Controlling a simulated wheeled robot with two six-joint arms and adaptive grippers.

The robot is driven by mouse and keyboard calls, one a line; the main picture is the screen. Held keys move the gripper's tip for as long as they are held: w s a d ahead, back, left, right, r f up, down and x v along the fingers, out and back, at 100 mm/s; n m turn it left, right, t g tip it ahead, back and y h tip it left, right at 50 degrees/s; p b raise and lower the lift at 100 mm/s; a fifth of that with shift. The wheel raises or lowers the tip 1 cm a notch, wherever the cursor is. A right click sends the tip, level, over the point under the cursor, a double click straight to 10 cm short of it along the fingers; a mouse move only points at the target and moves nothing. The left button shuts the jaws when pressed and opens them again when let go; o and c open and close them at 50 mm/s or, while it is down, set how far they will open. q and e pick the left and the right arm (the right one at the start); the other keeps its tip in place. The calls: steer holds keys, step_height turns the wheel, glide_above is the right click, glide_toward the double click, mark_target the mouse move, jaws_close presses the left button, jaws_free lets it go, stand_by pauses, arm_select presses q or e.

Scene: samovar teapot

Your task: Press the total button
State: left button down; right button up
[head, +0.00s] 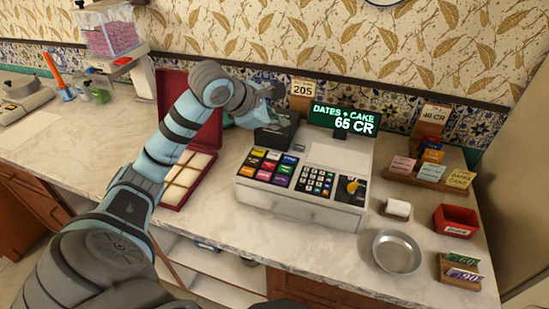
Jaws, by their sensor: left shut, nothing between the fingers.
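The cash register (305,205) stands on the counter, a cream box with coloured keys (269,168) on its left half. The labels are too small to read, so I cannot tell which key is total. The display (343,118) reads "DATES + CAKE 65 CR". My left gripper (272,92) is shut and empty, behind and above the register's left side, apart from the keys. My right gripper is not in view.
A black box (276,131) sits at the register's back left. An open red case (187,178) lies to its left. A metal dish (396,251), a red tray (455,220) and card holders (431,172) are at the right. The counter front (245,232) is clear.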

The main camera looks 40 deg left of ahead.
mark_target(274, 156)
arm_select(q)
steer(key=f, duration=0.1)
steer(key=f+b, duration=0.2)
steer(key=shift+w+a+f, duration=0.1)
steer(key=shift+w+f, duration=0.15)
steer(key=shift+f, duration=0.05)
steer(key=f+b, duration=0.1)
steer(key=s+f+b, duration=0.1)
steer(key=b, duration=0.1)
steer(key=shift+f, duration=0.7)
steer(key=shift+w+f, duration=0.1)
steer(key=shift+w, duration=0.15)
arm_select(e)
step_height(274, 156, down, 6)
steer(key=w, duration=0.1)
arm_select(q)
steer(key=shift+s, duration=0.1)
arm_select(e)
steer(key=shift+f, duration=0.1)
arm_select(q)
steer(key=shift+f+b, duration=0.35)
steer(key=shift+b, duration=0.25)
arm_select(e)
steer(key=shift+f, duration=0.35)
